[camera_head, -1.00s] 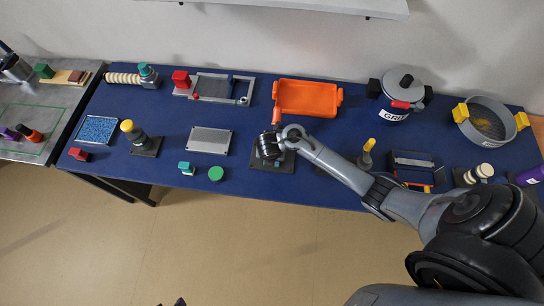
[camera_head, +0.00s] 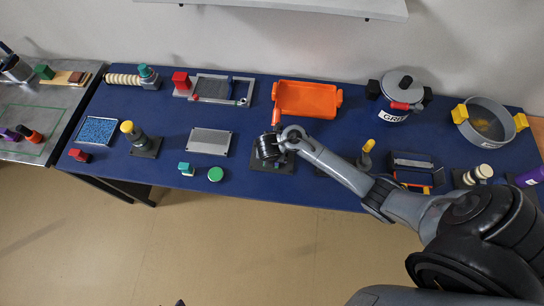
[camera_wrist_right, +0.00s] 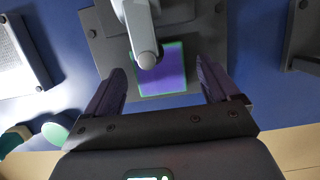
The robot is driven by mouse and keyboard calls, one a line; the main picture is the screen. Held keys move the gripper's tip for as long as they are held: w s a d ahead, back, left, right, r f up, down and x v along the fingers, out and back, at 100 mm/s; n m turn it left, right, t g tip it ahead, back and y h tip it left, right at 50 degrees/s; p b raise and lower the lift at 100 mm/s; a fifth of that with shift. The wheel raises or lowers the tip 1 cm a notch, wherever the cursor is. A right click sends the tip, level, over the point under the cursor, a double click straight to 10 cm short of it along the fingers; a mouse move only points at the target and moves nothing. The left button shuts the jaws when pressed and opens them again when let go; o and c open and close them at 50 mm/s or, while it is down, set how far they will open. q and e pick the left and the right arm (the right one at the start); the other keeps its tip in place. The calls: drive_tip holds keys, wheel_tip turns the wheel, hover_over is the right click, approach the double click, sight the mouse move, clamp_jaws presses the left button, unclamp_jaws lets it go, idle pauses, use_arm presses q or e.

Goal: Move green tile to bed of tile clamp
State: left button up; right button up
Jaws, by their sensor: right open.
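The tile clamp (camera_head: 284,168) is a dark plate with a grey arm, near the table's front edge. My right gripper (camera_wrist_right: 163,88) is open over it, fingers on either side of a purple-blue square with a green rim (camera_wrist_right: 163,75) under the clamp arm. I cannot tell whether that square is the bed or a tile on it. Nothing shows gripped between the fingers. A round green piece (camera_head: 215,174) lies left of the clamp; I cannot tell if it is the green tile. Only a small dark tip at the head view's bottom edge may be my left gripper (camera_head: 180,302).
A teal-topped block (camera_head: 187,168) stands beside the green piece. A grey perforated plate (camera_head: 210,141) lies left of the clamp and an orange tray (camera_head: 306,98) behind it. A yellow-topped tool (camera_head: 367,148) stands to the right, near my right arm.

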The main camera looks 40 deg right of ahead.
drive_tip(key=p+v, duration=0.6)
drive_tip(key=v, duration=0.5)
drive_tip(key=s+a+r+m+y, duration=0.1)
drive_tip(key=s+r+m, duration=0.3)
drive_tip(key=s+m, duration=0.4)
drive_tip(key=s+a+r+m+t+y, duration=0.1)
drive_tip(key=s+a+r+m, duration=0.3)
drive_tip(key=s+m, duration=0.5)
drive_tip(key=r+m, duration=0.1)
drive_tip(key=m, duration=0.6)
drive_tip(key=shift+r+t+y, duration=0.2)
drive_tip(key=shift+t+y, duration=0.1)
drive_tip(key=shift+r, duration=0.1)
wheel_tip(320, 180, up, 14)
drive_tip(key=p, duration=1.4)
drive_tip(key=shift+c, duration=0.2)
